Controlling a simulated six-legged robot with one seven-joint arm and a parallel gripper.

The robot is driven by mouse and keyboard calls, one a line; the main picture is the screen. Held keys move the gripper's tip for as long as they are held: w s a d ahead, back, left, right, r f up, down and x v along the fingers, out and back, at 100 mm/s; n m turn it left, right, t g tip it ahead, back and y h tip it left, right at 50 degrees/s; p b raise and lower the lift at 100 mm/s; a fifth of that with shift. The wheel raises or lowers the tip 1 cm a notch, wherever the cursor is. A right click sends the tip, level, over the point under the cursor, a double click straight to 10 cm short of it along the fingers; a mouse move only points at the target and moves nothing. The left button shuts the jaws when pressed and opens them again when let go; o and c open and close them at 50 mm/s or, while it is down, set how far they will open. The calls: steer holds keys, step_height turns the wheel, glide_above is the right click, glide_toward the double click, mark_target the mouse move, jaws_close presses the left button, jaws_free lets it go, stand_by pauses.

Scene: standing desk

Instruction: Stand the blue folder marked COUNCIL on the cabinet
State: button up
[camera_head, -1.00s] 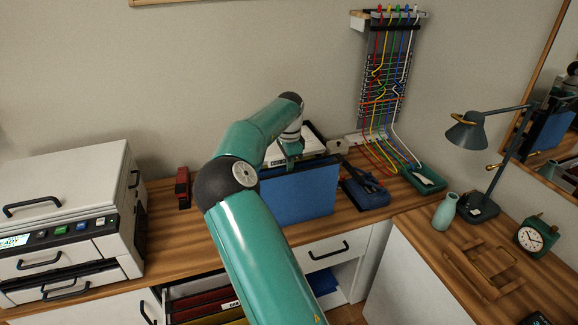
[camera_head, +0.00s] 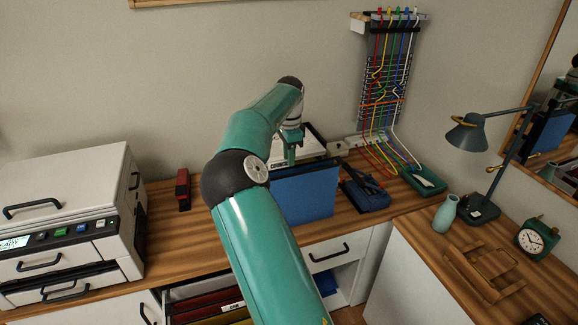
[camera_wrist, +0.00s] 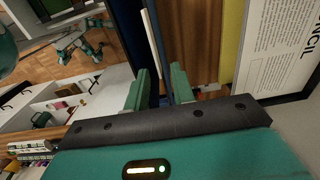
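The blue folder (camera_head: 305,195) stands upright on the wooden top above the white drawers, its broad face towards the head camera; no COUNCIL mark shows on that face. The folder's lower left part is hidden by my arm in the head view.
Behind the folder lies a framed white sheet (camera_wrist: 285,45) with COUNCIL printed on it. A blue tray (camera_head: 368,194) with dark tools is close on the right. A red stapler-like object (camera_head: 183,189) and a printer (camera_head: 65,215) stand left. An open drawer below holds coloured folders (camera_head: 205,308).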

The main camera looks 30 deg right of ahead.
step_height(320, 180, up, 7)
steer(key=shift+r, duration=0.1)
steer(key=s+a+r+n+t+y, duration=0.1)
steer(key=s+a+r+n+t, duration=0.15)
steer(key=s+a+n, duration=0.55)
steer(key=s+a+r+n+t+y, duration=0.1)
steer(key=s+a+r+n, duration=0.2)
steer(key=s+a, duration=0.8)
steer(key=s+a+f+n+t+h, duration=0.1)
steer(key=s+a+f+n, duration=0.1)
steer(key=s+a+n, duration=0.3)
steer(key=s+a+f+n+t+h, duration=0.1)
steer(key=s+a+n, duration=0.3)
steer(key=s, duration=0.4)
steer(key=shift+s+a+f+n, duration=0.2)
steer(key=shift+a+f+n, duration=0.2)
steer(key=shift+a+f, duration=0.4)
steer(key=shift+s, duration=0.1)
